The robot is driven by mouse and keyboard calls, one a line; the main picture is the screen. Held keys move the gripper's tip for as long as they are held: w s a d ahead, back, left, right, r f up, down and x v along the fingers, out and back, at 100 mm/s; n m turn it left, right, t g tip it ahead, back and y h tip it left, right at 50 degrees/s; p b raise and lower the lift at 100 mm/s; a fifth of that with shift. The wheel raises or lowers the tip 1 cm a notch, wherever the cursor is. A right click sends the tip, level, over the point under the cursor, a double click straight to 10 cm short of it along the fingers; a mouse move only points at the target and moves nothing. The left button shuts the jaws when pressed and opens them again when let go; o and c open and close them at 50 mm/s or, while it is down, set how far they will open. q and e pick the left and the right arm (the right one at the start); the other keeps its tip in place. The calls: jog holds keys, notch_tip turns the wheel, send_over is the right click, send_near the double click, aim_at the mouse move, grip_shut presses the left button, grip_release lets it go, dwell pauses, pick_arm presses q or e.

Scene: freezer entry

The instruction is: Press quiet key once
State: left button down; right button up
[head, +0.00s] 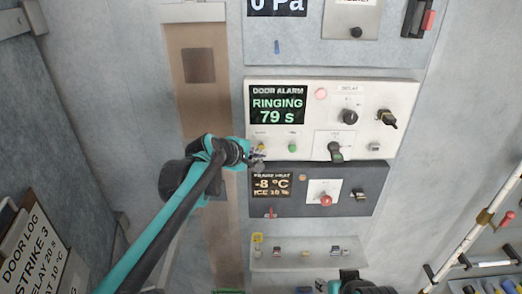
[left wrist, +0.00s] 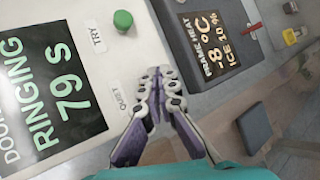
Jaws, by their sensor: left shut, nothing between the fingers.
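The white door alarm panel (head: 318,92) has a screen (head: 277,104) reading RINGING 79 s. My left gripper (head: 257,161) is shut and empty at the panel's lower left corner, close to the quiet key (head: 261,146), a small yellowish key. In the left wrist view the shut fingers (left wrist: 158,76) lie beside the QUIET label (left wrist: 116,103) and cover the place next to it, so the key is hidden there. I cannot tell whether the fingertips touch it. My right gripper's fingers are not seen.
The green TRY button (head: 293,147) is right of the quiet key; it also shows in the left wrist view (left wrist: 123,20). A dark frame heat panel (head: 342,186) lies just below. A red lamp (head: 321,94), knobs and a switch sit on the alarm panel.

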pick_arm(q)
jog(key=shift+w, duration=0.35)
jog(key=shift+w, duration=0.5)
dwell(0.7)
jog(key=shift+s, duration=1)
jog(key=s, duration=0.5)
dwell(0.3)
dwell(0.4)
